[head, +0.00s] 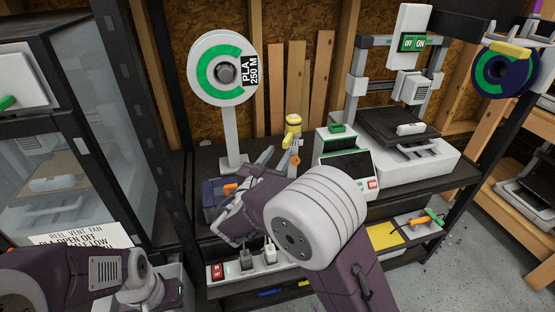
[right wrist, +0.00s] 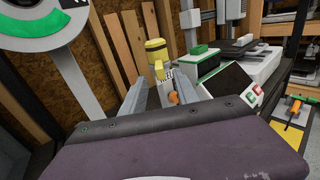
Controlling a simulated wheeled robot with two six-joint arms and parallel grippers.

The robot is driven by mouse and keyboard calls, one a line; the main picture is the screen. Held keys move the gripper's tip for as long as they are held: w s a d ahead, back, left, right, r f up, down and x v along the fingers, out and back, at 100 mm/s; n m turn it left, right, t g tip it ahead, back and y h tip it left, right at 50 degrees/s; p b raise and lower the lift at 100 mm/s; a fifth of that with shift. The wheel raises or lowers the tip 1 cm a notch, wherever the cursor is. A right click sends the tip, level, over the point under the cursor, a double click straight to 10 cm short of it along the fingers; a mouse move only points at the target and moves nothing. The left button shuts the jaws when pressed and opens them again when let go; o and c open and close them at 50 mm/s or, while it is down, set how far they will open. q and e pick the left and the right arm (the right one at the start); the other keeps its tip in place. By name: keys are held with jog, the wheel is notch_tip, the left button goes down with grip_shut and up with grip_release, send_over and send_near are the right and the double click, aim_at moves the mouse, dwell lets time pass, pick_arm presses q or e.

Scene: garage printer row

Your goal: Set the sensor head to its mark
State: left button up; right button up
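A small device with a yellow cylindrical top (head: 293,121) and a pale ribbed part below stands near the back of the bench; I take it for the sensor head. In the right wrist view its yellow top (right wrist: 156,50) rises beyond my fingers, and an orange knob (right wrist: 174,97) shows low between them. My right gripper (head: 276,158) is open, its two fingers apart, just in front of the device; I cannot tell whether they touch it. My left arm is at the lower left, but its fingers are not visible. I cannot make out a mark.
A filament spool (head: 226,70) on a stand is left of the device. A box with a dark sloped screen (head: 345,165) stands close on its right, with a printer (head: 400,130) beyond. A power strip (head: 243,266) lies on the lower shelf. A glass-sided cabinet (head: 100,130) fills the left.

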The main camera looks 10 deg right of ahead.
aim_at(284, 146)
jog(key=x, duration=0.7)
jog(key=shift+w+d+f, duration=0.15)
jog(key=shift+w+f, duration=0.05)
jog(key=shift+w, duration=0.2)
grip_shut()
dwell(1.2)
